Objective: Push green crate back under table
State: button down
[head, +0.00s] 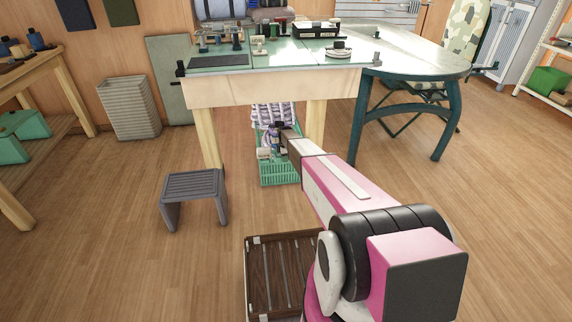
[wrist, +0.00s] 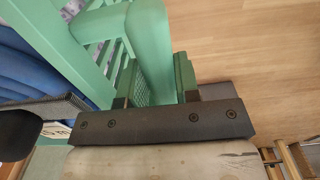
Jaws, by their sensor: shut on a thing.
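The green crate (head: 280,176) stands on the floor beneath the front of the wooden work table (head: 275,88), between its front legs, with its near end showing. Pale braided rope (head: 272,114) shows in or behind it under the table. My gripper (head: 279,136) reaches down to the crate from the front right, and my arm hides part of it. In the wrist view, my gripper (wrist: 152,82) is shut on the crate's green rim (wrist: 150,35), with a finger on each side. Blue material (wrist: 30,75) lies at the left, beside the green bars.
A grey step stool (head: 193,188) stands left of the crate. A brown slatted wooden crate (head: 258,282) lies on the floor in front. A teal table (head: 447,125) stands at right, a ribbed bin (head: 130,108) at left. Floor between them is bare.

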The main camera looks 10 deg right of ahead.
jog(key=w, duration=1.4)
jog(key=c, duration=0.8)
grip_release()
jog(key=shift+s, duration=0.1)
jog(key=shift+c, duration=0.2)
notch_tip(320, 180, up, 8)
jog(key=shift+f, duration=0.2)
